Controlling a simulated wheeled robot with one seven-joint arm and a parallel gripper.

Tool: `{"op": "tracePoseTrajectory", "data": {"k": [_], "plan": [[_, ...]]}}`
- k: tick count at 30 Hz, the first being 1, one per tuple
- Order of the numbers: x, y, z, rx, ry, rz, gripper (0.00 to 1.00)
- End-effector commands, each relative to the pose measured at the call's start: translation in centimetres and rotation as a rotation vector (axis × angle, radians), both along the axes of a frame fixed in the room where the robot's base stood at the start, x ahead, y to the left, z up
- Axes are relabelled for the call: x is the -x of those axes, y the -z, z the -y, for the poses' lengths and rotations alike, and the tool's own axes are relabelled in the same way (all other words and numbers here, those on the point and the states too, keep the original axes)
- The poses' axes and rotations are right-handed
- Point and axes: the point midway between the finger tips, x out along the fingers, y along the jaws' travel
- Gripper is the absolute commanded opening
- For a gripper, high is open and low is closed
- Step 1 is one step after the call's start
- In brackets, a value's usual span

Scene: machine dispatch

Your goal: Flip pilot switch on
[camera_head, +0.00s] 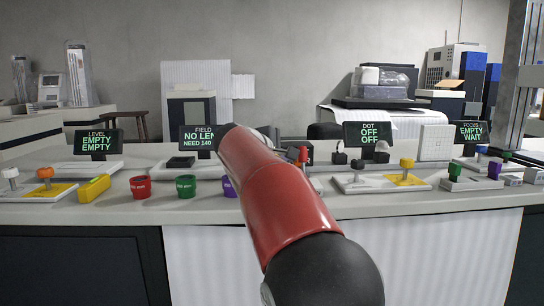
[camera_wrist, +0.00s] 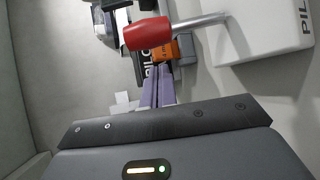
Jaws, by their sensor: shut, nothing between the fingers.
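The pilot switch shows in the wrist view as a red cylindrical knob (camera_wrist: 147,33) on a metal lever (camera_wrist: 200,21). The lever comes out of a white box (camera_wrist: 258,25) with lettering that begins "PIL", cut off by the frame edge. In the head view the red knob (camera_head: 303,154) shows just right of my red arm, which hides part of its base. My gripper (camera_wrist: 158,72) is shut and empty in the wrist view, its fingertips close to the red knob in the picture. I cannot tell whether they touch. In the head view my arm hides the gripper.
A dark screen (camera_head: 368,134) reads DOT OFF OFF, and another (camera_head: 197,138) reads FIELD NO LEN NEED 140. A yellow-knobbed switch (camera_head: 406,164) stands to the right.

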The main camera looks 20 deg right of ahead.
Motion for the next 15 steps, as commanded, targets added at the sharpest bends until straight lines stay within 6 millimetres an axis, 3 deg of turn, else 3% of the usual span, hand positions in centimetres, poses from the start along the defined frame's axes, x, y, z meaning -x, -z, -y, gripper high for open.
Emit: {"op": "tracePoseTrajectory", "data": {"k": [6,15], "plan": [[1.8,-0.7,0.7,0.0,-0.001,0.002,0.0],[2.1,-0.8,0.8,0.0,-0.001,0.001,0.0]]}}
